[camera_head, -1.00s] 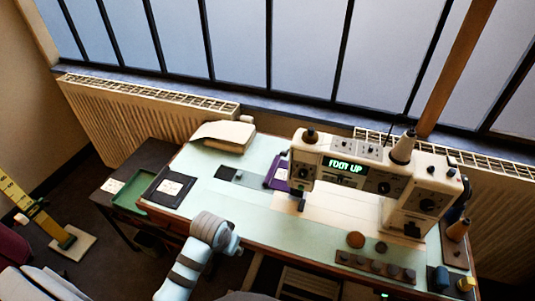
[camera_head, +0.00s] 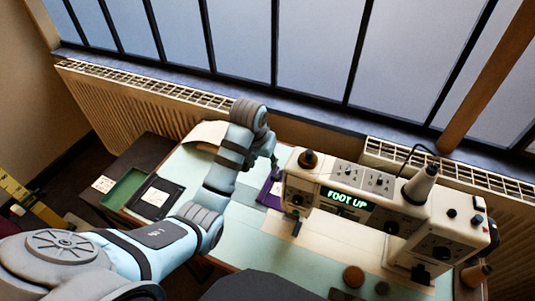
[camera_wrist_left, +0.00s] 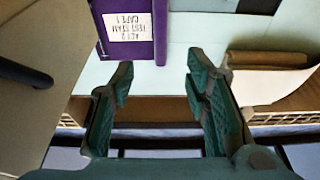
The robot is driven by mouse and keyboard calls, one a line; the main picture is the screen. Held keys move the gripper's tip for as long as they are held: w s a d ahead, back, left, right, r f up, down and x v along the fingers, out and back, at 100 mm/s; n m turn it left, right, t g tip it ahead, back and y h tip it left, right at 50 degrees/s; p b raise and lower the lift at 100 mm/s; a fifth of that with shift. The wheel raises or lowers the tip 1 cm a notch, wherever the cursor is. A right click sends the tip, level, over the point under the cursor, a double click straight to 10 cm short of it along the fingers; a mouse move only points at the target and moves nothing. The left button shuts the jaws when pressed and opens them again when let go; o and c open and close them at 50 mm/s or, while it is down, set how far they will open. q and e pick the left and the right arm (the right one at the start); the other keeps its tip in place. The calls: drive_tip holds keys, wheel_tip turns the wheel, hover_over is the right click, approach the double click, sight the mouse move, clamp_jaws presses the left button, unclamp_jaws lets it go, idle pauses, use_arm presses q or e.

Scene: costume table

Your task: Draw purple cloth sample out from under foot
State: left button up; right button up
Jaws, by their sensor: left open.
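The purple cloth sample (camera_head: 268,192) lies on the pale green table at the left end of the sewing machine (camera_head: 390,205), whose display reads "FOOT UP". In the left wrist view the purple cloth (camera_wrist_left: 155,40) bears a white label with upside-down lettering. The presser foot area (camera_head: 297,224) is small and dark, and the cloth's far end is hidden by the machine head. My left gripper (camera_head: 273,163) is just behind the cloth in the head view. In the wrist view its open, empty fingers (camera_wrist_left: 153,70) are close to the cloth's edge, apart from it as far as I can tell. My right gripper is out of view.
A cream folded cloth (camera_head: 205,133) lies at the table's back left, partly behind my left arm. A black folder with a label (camera_head: 156,197) and a green tray (camera_head: 122,189) are at the left. Round brown pieces (camera_head: 353,276) lie in front of the machine. Radiators and windows stand behind.

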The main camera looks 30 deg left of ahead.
use_arm(q)
drive_tip(key=s, duration=0.2)
drive_tip(key=b, duration=0.2)
approach(268, 182)
drive_tip(key=shift+w+f, duration=0.1)
drive_tip(key=b+x, duration=0.2)
drive_tip(key=x, duration=0.5)
drive_tip(key=shift+f, duration=0.2)
drive_tip(key=shift+w+a+f+b, duration=0.1)
drive_tip(key=shift+w+f+b, duration=0.1)
drive_tip(key=shift+f+b, duration=0.3)
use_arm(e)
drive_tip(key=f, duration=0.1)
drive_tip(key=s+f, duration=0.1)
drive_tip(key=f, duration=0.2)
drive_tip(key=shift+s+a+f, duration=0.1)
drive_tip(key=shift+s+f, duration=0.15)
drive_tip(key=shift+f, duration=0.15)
use_arm(q)
clamp_jaws()
